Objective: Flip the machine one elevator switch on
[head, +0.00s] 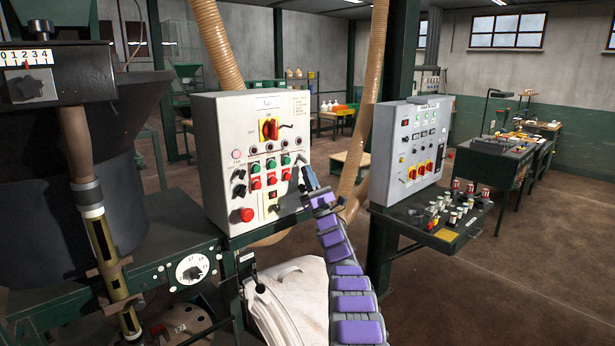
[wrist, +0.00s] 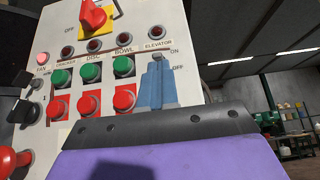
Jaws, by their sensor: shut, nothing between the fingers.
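The white control panel (head: 215,135) of machine one stands left of centre in the head view. In the wrist view, the ELEVATOR label (wrist: 158,45) is on the panel's right side under a dark red lamp (wrist: 154,31). ON and OFF marks are to the right below it. My gripper (wrist: 157,68) is shut and empty, its blue-grey fingers upright in front of the elevator column. The fingers hide most of the elevator switch, so its position and any contact cannot be told. In the head view, my gripper (head: 304,165) is at the panel's right edge.
Green and red buttons (wrist: 93,87) for crusher, disc and bowl are close to the left of my fingers. A red-yellow rotary switch (head: 269,129) is above. A grey second panel (head: 395,155) stands to the right. A white bulk bag (head: 295,290) is below.

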